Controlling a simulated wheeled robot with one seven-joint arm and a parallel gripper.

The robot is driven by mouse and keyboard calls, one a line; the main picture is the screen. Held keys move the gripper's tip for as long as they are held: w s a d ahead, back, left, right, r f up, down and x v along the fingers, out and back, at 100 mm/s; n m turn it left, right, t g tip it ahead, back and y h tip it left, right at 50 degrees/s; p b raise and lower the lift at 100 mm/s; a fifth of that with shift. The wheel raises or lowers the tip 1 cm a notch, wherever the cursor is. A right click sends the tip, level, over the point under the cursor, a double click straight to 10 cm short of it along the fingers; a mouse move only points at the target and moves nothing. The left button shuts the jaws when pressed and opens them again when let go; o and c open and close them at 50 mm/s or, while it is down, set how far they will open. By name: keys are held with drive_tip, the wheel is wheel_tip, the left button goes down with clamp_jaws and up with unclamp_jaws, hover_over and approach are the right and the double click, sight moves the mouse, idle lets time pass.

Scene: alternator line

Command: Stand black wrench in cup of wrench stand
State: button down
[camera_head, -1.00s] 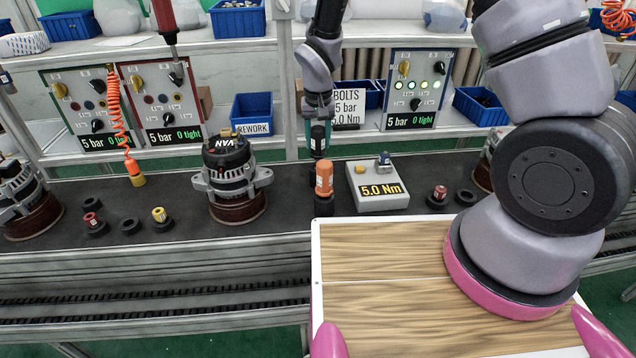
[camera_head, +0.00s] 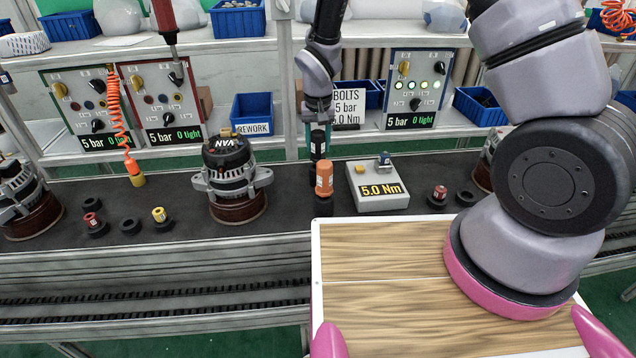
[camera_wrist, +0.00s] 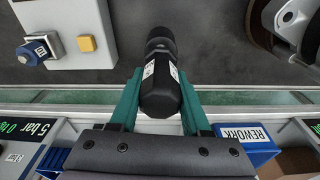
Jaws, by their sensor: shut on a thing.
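My gripper (camera_head: 318,122) hangs over the conveyor, pointing down, with its teal fingers shut on the black wrench (camera_head: 318,144). In the wrist view the black wrench (camera_wrist: 160,90) sits between both fingers, with white labels on its body. In the head view the wrench is upright, just behind an orange wrench (camera_head: 324,178). The orange wrench stands in a black cup (camera_head: 324,206). It hides the black wrench's lower end, so I cannot tell whether that end touches anything. No empty cup shows clearly below it.
A grey 5.0 Nm tester (camera_head: 378,186) stands close on the right. An alternator (camera_head: 232,180) stands on the left. Small black cups with red and yellow sockets lie further left. The blue rework bin (camera_head: 252,114) is behind. A wooden-topped board (camera_head: 390,250) is in front.

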drive_tip(key=shift+f, duration=0.1)
drive_tip(key=shift+f, duration=0.25)
drive_tip(key=shift+c, duration=1.4)
unclamp_jaws()
drive_tip(key=shift+f, duration=0.1)
